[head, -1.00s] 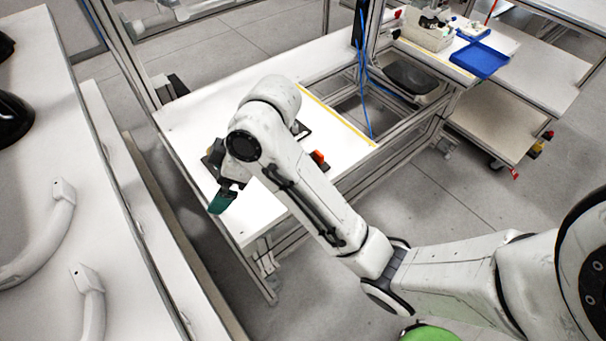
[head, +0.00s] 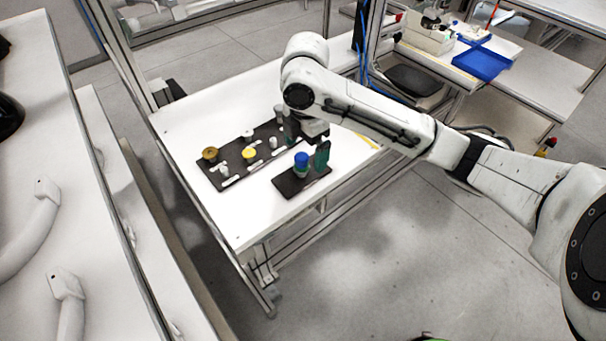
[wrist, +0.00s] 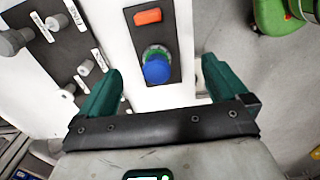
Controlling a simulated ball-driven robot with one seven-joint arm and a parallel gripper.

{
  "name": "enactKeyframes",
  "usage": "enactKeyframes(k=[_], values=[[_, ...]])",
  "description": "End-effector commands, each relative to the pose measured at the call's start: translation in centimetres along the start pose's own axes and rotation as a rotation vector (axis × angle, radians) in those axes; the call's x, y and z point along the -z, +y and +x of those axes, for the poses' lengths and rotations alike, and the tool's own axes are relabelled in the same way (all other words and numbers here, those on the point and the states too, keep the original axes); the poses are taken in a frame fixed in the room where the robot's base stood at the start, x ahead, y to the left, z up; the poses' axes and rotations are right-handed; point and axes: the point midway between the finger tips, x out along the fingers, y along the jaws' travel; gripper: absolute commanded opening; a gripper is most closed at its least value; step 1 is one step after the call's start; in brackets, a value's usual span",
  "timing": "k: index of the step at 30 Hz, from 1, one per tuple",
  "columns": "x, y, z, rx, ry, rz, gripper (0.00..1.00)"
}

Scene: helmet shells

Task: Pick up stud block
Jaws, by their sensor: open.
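No piece is plainly labelled as the stud block. A small dark tray (head: 290,190) on the white table bears a blue-topped piece (head: 301,160) with a green lower part. In the wrist view, this blue-topped piece (wrist: 156,70) appears between the fingers of my gripper (wrist: 161,68), and an orange block (wrist: 148,16) lies on the same tray (wrist: 135,36) beyond it. My gripper (head: 316,152) is open and empty, with green fingers apart. In the head view, one finger stands just right of the blue piece; the gripper and arm hide the orange block.
A longer dark board (head: 208,173) left of the tray bears a gold knob (head: 210,153), a yellow knob (head: 249,154) and several grey and white pieces. The table's front left (head: 235,225) is bare. A blue bin (head: 482,63) stands on a far table.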

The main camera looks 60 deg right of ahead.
Motion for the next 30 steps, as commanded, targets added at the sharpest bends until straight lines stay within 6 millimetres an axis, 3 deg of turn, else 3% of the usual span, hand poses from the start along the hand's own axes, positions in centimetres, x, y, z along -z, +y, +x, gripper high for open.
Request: enactKeyframes(k=[3, 11, 19, 28, 30], values=[[-0.1, 0.0, 1.6, 0.001, 0.000, 0.002, 1.00], [0.1, 0.2, 3.4, -0.001, 0.001, 0.002, 1.00], [0.3, 0.6, 7.0, -0.001, 0.000, 0.002, 1.00], [0.3, 0.6, 7.6, -0.004, 0.001, 0.002, 1.00], [0.3, 0.6, 7.6, -0.004, 0.001, 0.002, 0.95]])
